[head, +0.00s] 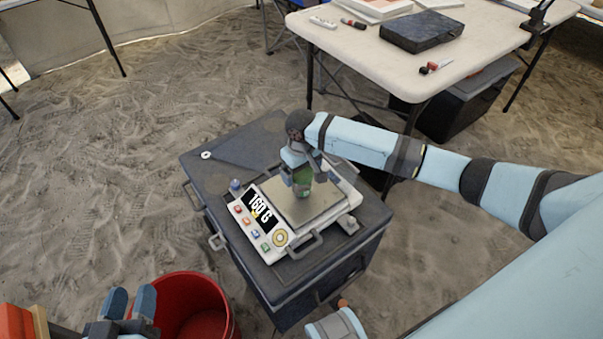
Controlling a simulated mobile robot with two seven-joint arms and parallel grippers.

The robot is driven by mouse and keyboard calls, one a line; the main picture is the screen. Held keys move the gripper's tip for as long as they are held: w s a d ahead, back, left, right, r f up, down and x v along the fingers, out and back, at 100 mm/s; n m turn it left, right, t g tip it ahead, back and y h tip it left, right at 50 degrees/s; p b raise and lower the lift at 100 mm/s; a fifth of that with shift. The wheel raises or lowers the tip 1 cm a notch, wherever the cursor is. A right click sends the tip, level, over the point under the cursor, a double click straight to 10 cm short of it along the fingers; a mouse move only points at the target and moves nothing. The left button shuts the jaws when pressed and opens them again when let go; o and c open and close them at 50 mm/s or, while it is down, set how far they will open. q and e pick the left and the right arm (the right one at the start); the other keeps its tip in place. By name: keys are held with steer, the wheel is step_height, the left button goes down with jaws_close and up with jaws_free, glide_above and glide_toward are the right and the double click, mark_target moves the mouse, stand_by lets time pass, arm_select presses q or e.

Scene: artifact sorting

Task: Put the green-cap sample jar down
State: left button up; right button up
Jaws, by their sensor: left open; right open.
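The green-cap sample jar (303,189) stands on the metal plate of a white scale (275,240), whose display reads 160 G. Its upper part is partly hidden by my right gripper. My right gripper (304,178) is open, pointing down with its fingers around the top of the jar. I cannot tell whether the fingers touch it. My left gripper (131,303) is open at the bottom left edge, far from the jar, and no held thing shows in it.
The scale rests on a dark grey case (227,149) with latches and handles. A red bucket (226,318) stands on the sand at the lower left. A white table (385,60) at the back holds a dark box (421,31), papers and markers.

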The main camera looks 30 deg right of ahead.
arm_select(q)
steer(key=s+a+f+g+y+p, duration=0.2)
steer(key=a+f+g, duration=0.1)
steer(key=f, duration=0.3)
steer(key=shift+f+y+p, duration=0.3)
steer(key=shift+p, duration=0.05)
arm_select(e)
step_height(320, 180, up, 10)
steer(key=shift+r, duration=0.2)
arm_select(q)
steer(key=shift+s, duration=0.1)
